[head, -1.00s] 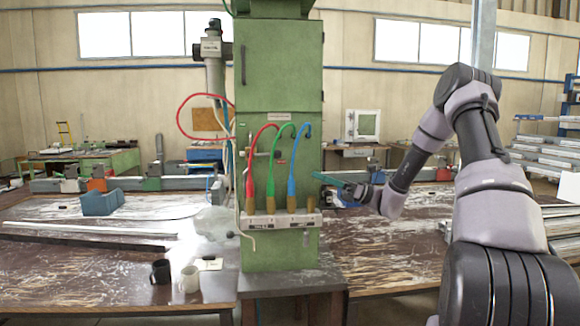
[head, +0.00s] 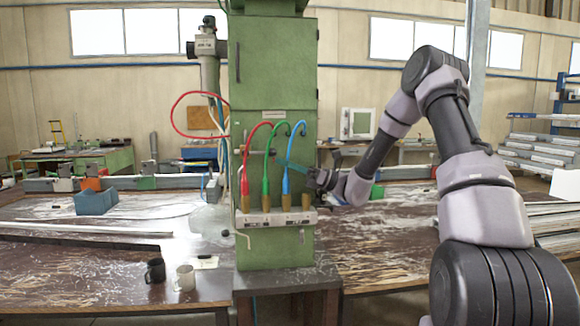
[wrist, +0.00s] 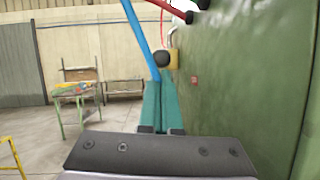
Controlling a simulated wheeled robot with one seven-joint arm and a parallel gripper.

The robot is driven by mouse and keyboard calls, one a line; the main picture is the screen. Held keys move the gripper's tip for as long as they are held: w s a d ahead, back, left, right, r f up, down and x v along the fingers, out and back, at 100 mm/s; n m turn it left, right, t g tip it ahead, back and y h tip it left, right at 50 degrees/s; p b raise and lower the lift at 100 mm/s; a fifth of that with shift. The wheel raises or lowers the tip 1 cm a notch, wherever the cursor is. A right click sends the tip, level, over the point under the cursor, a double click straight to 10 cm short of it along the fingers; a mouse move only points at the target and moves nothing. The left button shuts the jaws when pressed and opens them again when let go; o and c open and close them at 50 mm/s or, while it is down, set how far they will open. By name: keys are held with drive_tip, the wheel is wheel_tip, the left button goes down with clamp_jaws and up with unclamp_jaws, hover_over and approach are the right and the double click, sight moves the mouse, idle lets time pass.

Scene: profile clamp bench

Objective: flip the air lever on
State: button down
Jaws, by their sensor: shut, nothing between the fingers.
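The air lever shows in the wrist view as a round black knob (wrist: 162,59) in front of a yellow fitting (wrist: 173,59) on the green cabinet face. In the head view, the lever area behind the hoses is too small and cluttered to tell its position. My gripper (head: 278,161) is shut and empty, its long green fingers reaching across the cabinet front from the right. The wrist view shows the fingers (wrist: 160,84) together, their tips just below the knob in the picture. I cannot tell whether they touch it.
Red (head: 245,170), green (head: 266,170) and blue (head: 286,170) hoses arch down the front of the green cabinet (head: 270,75). The blue hose (wrist: 138,35) runs close beside the fingers. A black mug (head: 155,270) and a white mug (head: 185,278) stand on the left bench.

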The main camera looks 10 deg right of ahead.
drive_tip(key=shift+r, duration=0.1)
drive_tip(key=shift+d+r+h, duration=0.1)
drive_tip(key=shift+r+h, duration=0.25)
drive_tip(key=shift+h, duration=0.05)
drive_tip(key=shift+r+g+h, duration=0.3)
drive_tip(key=shift+r+h, duration=0.05)
drive_tip(key=shift+h, duration=0.05)
drive_tip(key=shift+r+n+h, duration=0.3)
drive_tip(key=shift+r+h, duration=0.7)
drive_tip(key=shift+r, duration=0.15)
drive_tip(key=a+r+h, duration=0.9)
drive_tip(key=r+h, duration=0.1)
drive_tip(key=h, duration=0.1)
drive_tip(key=shift+s+r+n+h, duration=0.15)
drive_tip(key=shift+r+n+h, duration=0.2)
drive_tip(key=shift+n+h, duration=0.05)
